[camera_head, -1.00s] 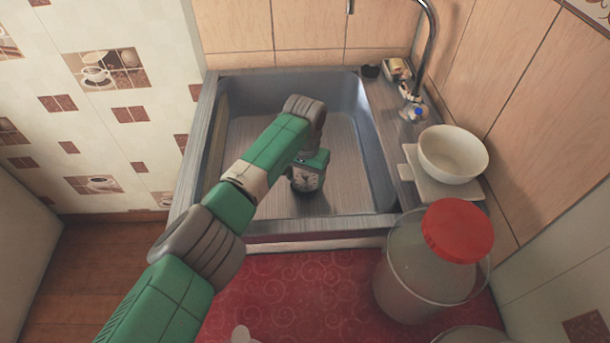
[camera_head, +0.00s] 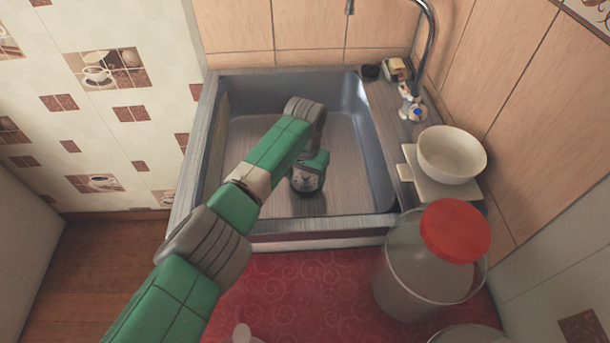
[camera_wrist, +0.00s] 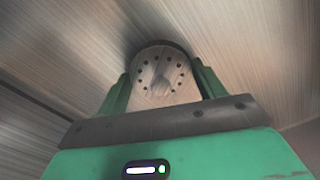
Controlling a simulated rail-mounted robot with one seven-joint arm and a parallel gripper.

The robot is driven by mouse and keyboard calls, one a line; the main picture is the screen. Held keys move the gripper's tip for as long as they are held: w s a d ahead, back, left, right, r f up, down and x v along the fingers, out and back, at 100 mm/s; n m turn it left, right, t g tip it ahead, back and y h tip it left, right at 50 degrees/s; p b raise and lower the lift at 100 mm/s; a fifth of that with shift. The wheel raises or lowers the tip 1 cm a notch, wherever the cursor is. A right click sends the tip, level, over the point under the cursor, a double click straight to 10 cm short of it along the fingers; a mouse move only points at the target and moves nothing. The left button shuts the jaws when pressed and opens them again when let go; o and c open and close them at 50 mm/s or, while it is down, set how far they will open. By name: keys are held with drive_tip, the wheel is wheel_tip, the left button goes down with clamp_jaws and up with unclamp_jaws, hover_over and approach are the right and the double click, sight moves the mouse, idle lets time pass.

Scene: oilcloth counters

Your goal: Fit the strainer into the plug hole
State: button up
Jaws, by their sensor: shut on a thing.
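The strainer (camera_wrist: 162,84) is a round metal disc with a ring of small dark holes, seen in the wrist view between my two green fingers. My gripper (camera_wrist: 162,80) is shut on it, with a finger on either side. In the head view my arm reaches into the grey metal sink (camera_head: 240,150), and my wrist is low over the basin floor. My fingertips and the strainer are hidden there behind my own wrist. The plug hole shows in neither view; whether the strainer touches the basin floor cannot be told.
A tap (camera_head: 428,50) and a white bowl (camera_head: 452,154) stand on the sink's right ledge. A clear jar with a red lid (camera_head: 455,230) stands in front, on the red oilcloth (camera_head: 300,290). The visible basin floor around my wrist is bare.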

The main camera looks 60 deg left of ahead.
drive_tip(key=shift+f, duration=0.55)
idle(0.6)
